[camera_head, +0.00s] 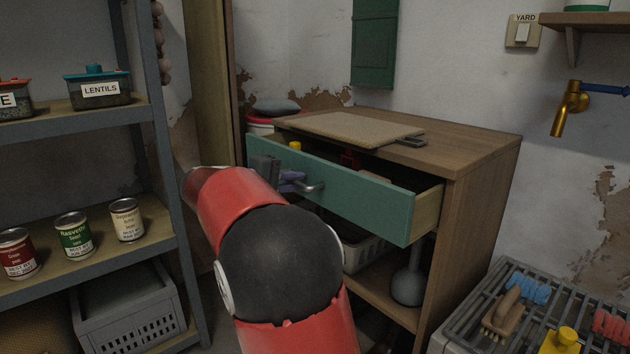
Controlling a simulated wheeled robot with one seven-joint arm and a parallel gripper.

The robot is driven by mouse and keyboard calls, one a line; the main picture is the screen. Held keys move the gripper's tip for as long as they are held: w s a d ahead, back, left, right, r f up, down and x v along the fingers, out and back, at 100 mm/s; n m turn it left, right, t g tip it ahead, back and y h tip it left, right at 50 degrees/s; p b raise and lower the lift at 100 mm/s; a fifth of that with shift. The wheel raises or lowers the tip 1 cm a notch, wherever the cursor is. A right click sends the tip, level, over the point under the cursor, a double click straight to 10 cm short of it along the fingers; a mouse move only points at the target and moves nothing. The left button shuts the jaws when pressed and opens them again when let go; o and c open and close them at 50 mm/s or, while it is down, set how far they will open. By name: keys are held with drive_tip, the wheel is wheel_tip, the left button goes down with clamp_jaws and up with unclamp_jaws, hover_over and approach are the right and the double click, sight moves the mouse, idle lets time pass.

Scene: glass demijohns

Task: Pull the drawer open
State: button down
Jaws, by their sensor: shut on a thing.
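A drawer with a green front (370,203) sits in a wooden cabinet (485,185). The drawer is pulled partly out, and its wooden side shows at the right. A metal bar handle (314,187) is on the drawer front. My gripper (291,183) is at the left part of the handle and is shut on it. My red and black arm covers part of the gripper and the lower left of the drawer front. A yellow thing (295,146) and a red thing (348,158) show inside the drawer.
A cutting board (355,129) lies on the cabinet top. A grey metal shelf (85,125) with cans and a lentils box stands at the left. A slatted rack (470,313) with brushes is at the lower right. A crate (366,252) stands under the drawer.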

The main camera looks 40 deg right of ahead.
drive_tip(key=f+v, duration=0.2)
drive_tip(key=v, duration=0.8)
drive_tip(key=shift+a, duration=0.65)
drive_tip(key=shift+s+f, duration=0.1)
drive_tip(key=shift+s, duration=0.05)
drive_tip(key=c, duration=1.5)
unclamp_jaws()
drive_tip(key=v, duration=0.7)
drive_tip(key=shift+a+p, duration=0.4)
drive_tip(key=shift+p, duration=0.05)
